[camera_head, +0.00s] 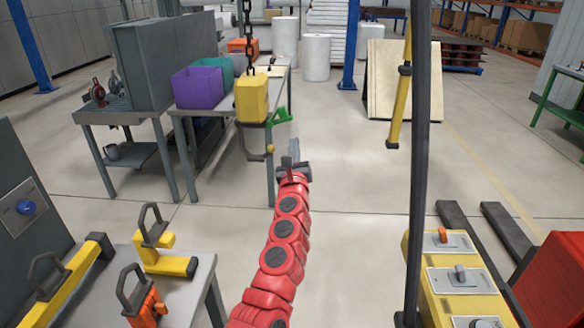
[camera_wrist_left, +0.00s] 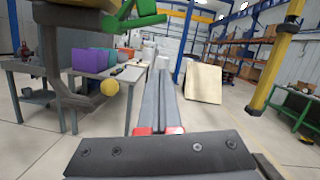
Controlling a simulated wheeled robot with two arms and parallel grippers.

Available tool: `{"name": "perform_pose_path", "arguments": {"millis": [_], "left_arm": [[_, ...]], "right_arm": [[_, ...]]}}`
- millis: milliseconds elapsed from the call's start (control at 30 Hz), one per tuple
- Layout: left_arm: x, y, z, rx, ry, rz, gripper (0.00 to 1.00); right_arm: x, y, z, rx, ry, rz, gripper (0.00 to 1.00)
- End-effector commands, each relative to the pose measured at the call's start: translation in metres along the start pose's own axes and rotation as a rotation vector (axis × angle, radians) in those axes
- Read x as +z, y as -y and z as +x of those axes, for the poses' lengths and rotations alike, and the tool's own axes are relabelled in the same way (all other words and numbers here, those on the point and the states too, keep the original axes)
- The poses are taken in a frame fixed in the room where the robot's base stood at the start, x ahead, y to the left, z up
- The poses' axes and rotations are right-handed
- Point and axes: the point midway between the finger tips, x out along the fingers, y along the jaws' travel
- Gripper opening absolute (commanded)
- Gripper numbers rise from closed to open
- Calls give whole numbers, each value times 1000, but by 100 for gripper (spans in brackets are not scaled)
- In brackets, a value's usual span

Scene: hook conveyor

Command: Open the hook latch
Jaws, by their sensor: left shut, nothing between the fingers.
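A yellow hook block (camera_head: 252,98) hangs on a dark chain (camera_head: 246,28), left of the middle in the head view. Below it is a grey hook (camera_head: 245,146) with a yellow ball (camera_head: 270,148) at its tip. A green latch (camera_head: 279,117) sticks out from the hook's right side. My left gripper (camera_head: 292,146) is shut and empty, just right of the hook in the picture. In the left wrist view, the shut fingers (camera_wrist_left: 159,100) point forward, with the hook (camera_wrist_left: 65,80) to their left and the green latch (camera_wrist_left: 132,18) above. I see no contact. My right gripper is out of view.
Behind the hook stands a grey table (camera_head: 187,112) with a purple bin (camera_head: 197,87) and a teal bin (camera_head: 216,70). A dark vertical post (camera_head: 419,150) stands at the right. A near table (camera_head: 190,298) holds yellow and orange handled parts.

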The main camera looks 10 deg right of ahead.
Motion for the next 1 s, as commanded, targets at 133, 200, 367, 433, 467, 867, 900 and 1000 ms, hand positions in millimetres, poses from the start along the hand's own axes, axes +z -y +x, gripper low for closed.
{"name": "perform_pose_path", "arguments": {"millis": [133, 200, 367, 433, 467, 867, 900, 1000], "left_arm": [[5, -4, -20, 11, 3, -10, 0], [1, -1, -30, 5, -2, -8, 0], [4, -1, -50, 7, 2, -9, 0], [2, 0, -59, 5, -2, -8, 0], [2, 0, -62, 5, -2, -8, 0], [6, 1, -92, 4, 4, -3, 0], [6, 1, -92, 4, 4, -2, 0], [5, 1, -94, 4, 5, 0, 0]], "right_arm": [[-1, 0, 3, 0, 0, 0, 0], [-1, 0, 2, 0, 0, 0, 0], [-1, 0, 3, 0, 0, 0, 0], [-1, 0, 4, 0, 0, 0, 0], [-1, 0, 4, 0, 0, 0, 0], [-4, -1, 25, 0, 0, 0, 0], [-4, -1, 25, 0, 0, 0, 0], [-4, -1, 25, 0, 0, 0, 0]]}}
